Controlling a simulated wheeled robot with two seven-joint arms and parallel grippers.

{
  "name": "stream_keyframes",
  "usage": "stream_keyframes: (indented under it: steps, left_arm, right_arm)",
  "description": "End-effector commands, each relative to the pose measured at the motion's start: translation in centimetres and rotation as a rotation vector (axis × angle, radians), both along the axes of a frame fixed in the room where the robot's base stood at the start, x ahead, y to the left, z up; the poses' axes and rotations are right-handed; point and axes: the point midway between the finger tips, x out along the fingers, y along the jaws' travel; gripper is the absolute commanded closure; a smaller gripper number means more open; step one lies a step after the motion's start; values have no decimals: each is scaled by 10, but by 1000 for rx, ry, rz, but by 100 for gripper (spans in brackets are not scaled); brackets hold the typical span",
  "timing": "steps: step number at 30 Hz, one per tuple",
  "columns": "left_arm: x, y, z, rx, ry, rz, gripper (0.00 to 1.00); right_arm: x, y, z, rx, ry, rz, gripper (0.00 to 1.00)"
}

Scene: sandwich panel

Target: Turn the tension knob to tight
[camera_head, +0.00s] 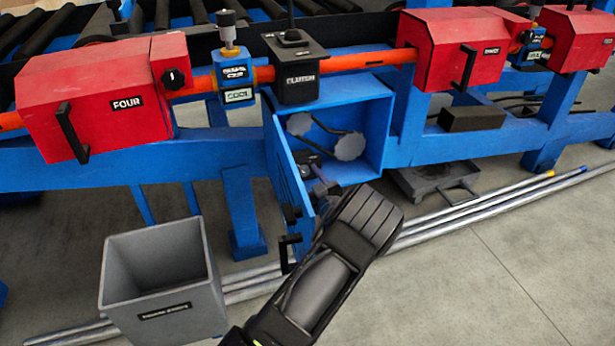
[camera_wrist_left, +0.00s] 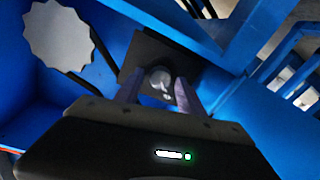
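The tension knob is a small round grey knob (camera_wrist_left: 160,80) on a dark square plate (camera_wrist_left: 150,55) inside the blue cabinet. In the head view the knob (camera_head: 306,171) is small and partly hidden by my gripper, and I cannot read its setting. My left gripper (camera_head: 321,188) reaches into the cabinet's lower part from the front. In the left wrist view my left gripper's two purple-grey fingers (camera_wrist_left: 157,92) stand apart, one on each side of the knob, with a narrow gap visible on both sides. My right gripper is not in view.
The blue cabinet (camera_head: 374,112) has its door (camera_head: 284,165) open at the left. Grey toothed wheels (camera_head: 349,146) with a dark belt sit above the knob; one wheel (camera_wrist_left: 60,38) is close at the left wrist view's left. A grey bin (camera_head: 160,255) stands on the floor at left.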

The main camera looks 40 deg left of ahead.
Motion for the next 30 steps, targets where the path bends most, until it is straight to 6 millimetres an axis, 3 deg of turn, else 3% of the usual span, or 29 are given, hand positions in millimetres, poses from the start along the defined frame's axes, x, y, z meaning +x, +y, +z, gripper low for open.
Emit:
stream_keyframes:
  steps: [16,30]
  left_arm:
    - [0,0,0,0,0,0,100]
    - [0,0,0,17,26,0,100]
  right_arm:
    - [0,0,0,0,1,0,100]
    - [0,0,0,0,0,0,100]
